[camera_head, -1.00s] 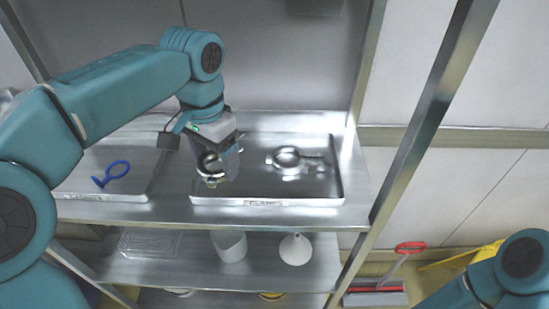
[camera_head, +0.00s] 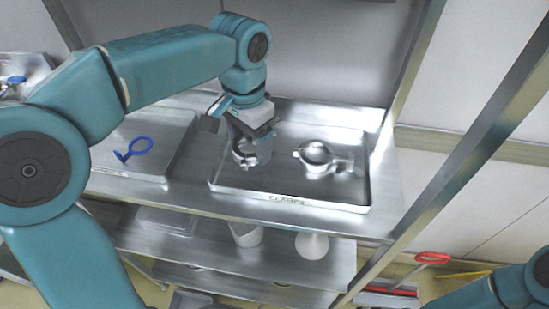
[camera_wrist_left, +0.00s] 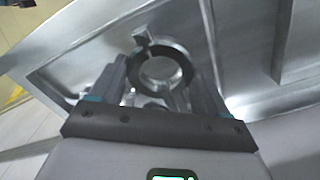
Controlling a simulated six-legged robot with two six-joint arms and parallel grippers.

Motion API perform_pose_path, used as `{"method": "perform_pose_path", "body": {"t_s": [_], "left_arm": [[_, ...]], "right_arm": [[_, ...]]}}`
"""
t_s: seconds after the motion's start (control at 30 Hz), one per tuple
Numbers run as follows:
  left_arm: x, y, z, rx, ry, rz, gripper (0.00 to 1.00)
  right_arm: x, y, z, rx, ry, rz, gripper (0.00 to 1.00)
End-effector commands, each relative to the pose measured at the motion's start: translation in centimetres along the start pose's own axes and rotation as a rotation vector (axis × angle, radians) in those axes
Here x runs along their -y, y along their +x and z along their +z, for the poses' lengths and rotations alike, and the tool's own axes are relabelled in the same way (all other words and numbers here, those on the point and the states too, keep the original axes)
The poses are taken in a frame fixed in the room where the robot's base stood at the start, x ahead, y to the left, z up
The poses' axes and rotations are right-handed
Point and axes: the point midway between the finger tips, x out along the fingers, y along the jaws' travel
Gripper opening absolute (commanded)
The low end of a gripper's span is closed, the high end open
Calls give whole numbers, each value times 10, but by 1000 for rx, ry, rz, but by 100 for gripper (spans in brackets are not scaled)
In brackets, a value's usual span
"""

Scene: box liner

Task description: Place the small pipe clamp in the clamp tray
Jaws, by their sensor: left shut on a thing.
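The small pipe clamp (camera_wrist_left: 162,70) is a metal ring with a lug. In the left wrist view it sits between the fingers of my left gripper (camera_wrist_left: 160,88), which is shut on it. In the head view my left gripper (camera_head: 250,150) points down over the left part of the clamp tray (camera_head: 290,194), a shallow metal tray labelled "CLAMPS". The held clamp (camera_head: 243,152) shows partly beside the fingers. I cannot tell whether it touches the tray floor. My right gripper is not in view; only part of my right arm shows at lower right.
A larger metal clamp (camera_head: 316,154) lies in the right part of the clamp tray. A second tray (camera_head: 163,160) to the left holds a blue ring-shaped tool (camera_head: 134,149). A metal post (camera_head: 470,140) stands to the right. A lower shelf holds white containers (camera_head: 312,245).

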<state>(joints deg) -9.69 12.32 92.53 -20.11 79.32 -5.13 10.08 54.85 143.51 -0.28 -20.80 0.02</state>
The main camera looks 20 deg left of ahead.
Motion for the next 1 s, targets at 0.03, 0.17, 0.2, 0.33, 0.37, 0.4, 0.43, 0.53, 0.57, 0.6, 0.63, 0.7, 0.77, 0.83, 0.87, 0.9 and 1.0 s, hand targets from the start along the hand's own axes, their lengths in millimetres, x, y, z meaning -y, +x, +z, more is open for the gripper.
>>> {"method": "perform_pose_path", "body": {"t_s": [0.03, 0.17, 0.2, 0.33, 0.37, 0.4, 0.43, 0.53, 0.57, 0.6, 0.63, 0.7, 0.77, 0.83, 0.87, 0.9, 1.0], "left_arm": [[0, 11, 1, 4, -1, 0, 37], [0, 30, 0, 1, -1, 0, 37], [0, 33, 0, 0, -1, -1, 37], [1, 53, 0, 2, 0, 0, 37], [1, 58, -1, 3, 0, -1, 37], [1, 63, -1, 3, 0, 0, 37], [1, 67, -1, 2, 0, 0, 37], [1, 72, -2, -1, 0, 0, 37], [1, 72, -2, -2, -1, -1, 37], [1, 72, -3, -3, -1, -1, 37], [1, 72, -3, -3, -1, -1, 37], [1, 72, -3, -2, 0, -1, 37], [1, 72, -3, -2, 0, -1, 37], [1, 75, -3, -2, 0, -1, 37], [1, 76, -3, -2, 0, -1, 37], [1, 75, -3, -1, 0, -1, 85], [1, 75, -3, -1, 0, -1, 100]], "right_arm": [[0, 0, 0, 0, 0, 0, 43], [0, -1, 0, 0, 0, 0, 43], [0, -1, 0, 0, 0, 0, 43], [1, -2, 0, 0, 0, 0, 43], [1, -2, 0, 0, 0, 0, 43], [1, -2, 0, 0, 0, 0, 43], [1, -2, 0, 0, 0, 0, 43], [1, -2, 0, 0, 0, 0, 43], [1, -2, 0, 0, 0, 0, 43], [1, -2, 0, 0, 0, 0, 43], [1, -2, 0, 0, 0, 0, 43], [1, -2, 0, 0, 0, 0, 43], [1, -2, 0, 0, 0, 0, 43], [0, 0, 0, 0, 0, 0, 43], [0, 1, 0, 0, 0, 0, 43], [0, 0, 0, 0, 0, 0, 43], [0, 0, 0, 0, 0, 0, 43]]}}
